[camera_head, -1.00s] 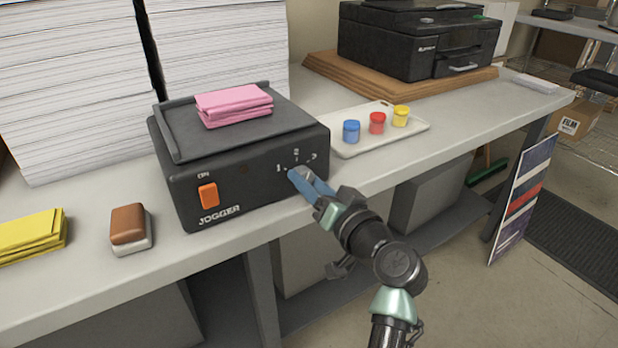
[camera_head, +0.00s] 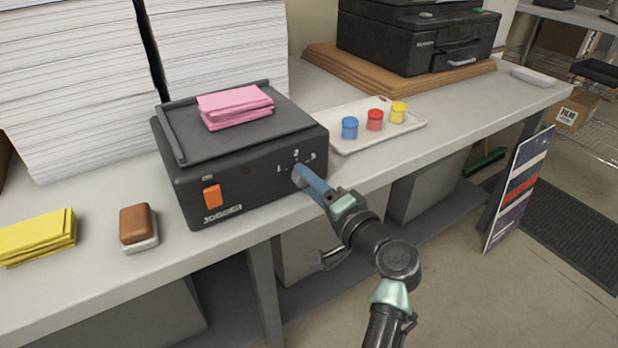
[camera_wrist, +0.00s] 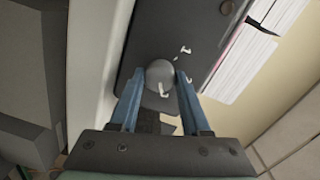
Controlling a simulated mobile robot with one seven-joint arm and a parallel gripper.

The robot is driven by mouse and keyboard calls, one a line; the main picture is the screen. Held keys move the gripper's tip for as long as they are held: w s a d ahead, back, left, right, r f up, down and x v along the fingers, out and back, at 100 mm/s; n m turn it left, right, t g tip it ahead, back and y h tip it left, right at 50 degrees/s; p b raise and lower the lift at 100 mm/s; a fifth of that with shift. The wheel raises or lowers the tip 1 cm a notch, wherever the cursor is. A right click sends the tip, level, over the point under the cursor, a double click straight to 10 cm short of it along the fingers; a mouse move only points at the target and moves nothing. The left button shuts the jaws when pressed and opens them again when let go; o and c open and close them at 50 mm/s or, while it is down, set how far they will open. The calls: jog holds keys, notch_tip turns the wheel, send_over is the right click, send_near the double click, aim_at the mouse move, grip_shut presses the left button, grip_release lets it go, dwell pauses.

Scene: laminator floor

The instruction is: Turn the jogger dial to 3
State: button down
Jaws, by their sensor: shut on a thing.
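The jogger (camera_head: 250,178) is a dark box on the bench with white marks 1, 2 and 3 on its front panel. Its dial is mostly hidden behind my fingers in the head view. In the wrist view the dial (camera_wrist: 159,73) is a round grey knob between my two blue fingers, with a white mark near its lower edge. My gripper (camera_head: 300,174) is shut on the dial. The number to which the dial points cannot be read clearly.
An orange switch (camera_head: 212,195) is left of the dial on the panel. Pink paper (camera_head: 235,106) lies on top of the jogger. A tray (camera_head: 350,146) with three coloured jars stands to the right. A brown-topped block (camera_head: 138,226) and yellow paper (camera_head: 36,237) lie left.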

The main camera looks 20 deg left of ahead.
jog(key=shift+m, duration=0.3)
jog(key=shift+c, duration=1.8)
grip_release()
jog(key=shift+d, duration=0.1)
jog(key=v, duration=1.2)
jog(key=shift+s+d, duration=0.3)
